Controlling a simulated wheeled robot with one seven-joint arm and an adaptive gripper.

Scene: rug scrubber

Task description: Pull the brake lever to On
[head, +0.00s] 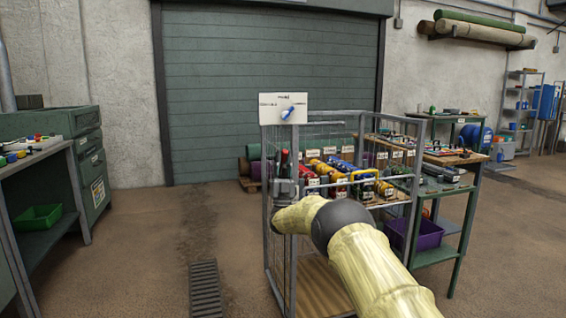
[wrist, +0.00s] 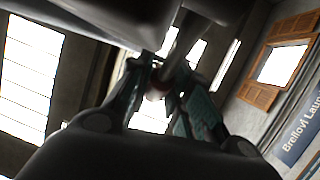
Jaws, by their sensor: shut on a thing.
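My gripper (head: 284,187) is at the front left post of a wire cage trolley, at about mid height. In the wrist view its two fingers (wrist: 156,98) are closed around a rod (wrist: 178,52) with a rounded, pale and reddish end. This looks like the brake lever, but most of it is hidden by the fingers and my wrist. A white sign plate (head: 270,102) stands on top of the trolley's left corner. It has small lettering and a blue and white pointer (head: 290,112) tilted up to the right. The lettering is too small to read.
A workbench with a green bin (head: 38,217) is at the left. The floor between bench and trolley is clear, with a drain grate (head: 205,290).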

